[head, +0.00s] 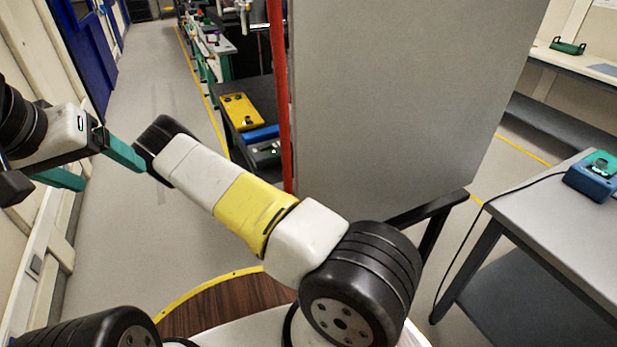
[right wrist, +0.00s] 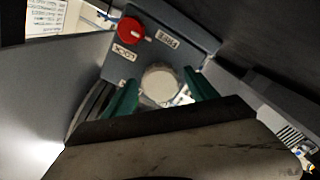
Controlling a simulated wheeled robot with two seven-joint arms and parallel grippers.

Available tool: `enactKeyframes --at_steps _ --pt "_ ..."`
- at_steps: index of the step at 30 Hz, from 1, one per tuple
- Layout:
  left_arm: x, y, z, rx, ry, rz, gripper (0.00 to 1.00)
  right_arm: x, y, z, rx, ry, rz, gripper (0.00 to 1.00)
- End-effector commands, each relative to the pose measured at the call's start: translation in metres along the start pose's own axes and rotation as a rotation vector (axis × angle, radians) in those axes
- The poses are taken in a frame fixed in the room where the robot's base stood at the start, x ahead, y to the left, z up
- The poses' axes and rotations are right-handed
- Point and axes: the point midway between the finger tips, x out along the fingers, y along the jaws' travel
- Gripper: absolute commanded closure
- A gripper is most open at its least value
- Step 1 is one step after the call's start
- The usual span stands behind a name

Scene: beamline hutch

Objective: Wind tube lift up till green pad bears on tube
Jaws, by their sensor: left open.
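My left gripper (head: 94,168) is at the left of the head view, its two teal fingers spread apart with nothing between them. My right gripper (right wrist: 161,92) shows in the right wrist view, its teal fingers apart on either side of a pale round knob (right wrist: 160,84). A narrow gap seems to show between the fingers and the knob; I cannot tell whether either touches. A red knob (right wrist: 131,29) sits beside two small labels on the same grey panel (right wrist: 178,58). I cannot make out the tube or the green pad in either view.
A large grey panel (head: 390,100) with a red edge stands in front. A grey table (head: 560,220) at the right bears a blue box with a green top (head: 597,177). A yellow box (head: 241,111) lies on a dark bench. The floor at left is clear.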

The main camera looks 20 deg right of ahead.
Motion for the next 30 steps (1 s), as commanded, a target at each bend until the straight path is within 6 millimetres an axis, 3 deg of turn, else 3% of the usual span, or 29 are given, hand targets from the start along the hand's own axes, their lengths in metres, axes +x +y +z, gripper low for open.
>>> enactKeyframes --at_steps 1,8,19,30 --pt "0.0000 0.0000 0.0000 0.000 0.000 0.000 0.20 0.0000 -0.0001 -0.0001 0.000 0.000 0.000 0.46" --pt "0.0000 0.0000 0.0000 0.000 0.000 0.000 0.20 -0.0001 -0.0002 -0.0002 0.000 0.000 0.000 0.91" --pt "0.0000 0.0000 0.0000 0.000 0.000 0.000 0.20 -0.0004 -0.0002 -0.0005 -0.062 0.001 -0.001 0.91" --pt "0.0000 0.0000 0.0000 0.000 0.000 0.000 0.20 -0.0005 0.0002 -0.0008 -0.345 0.001 -0.002 0.91"
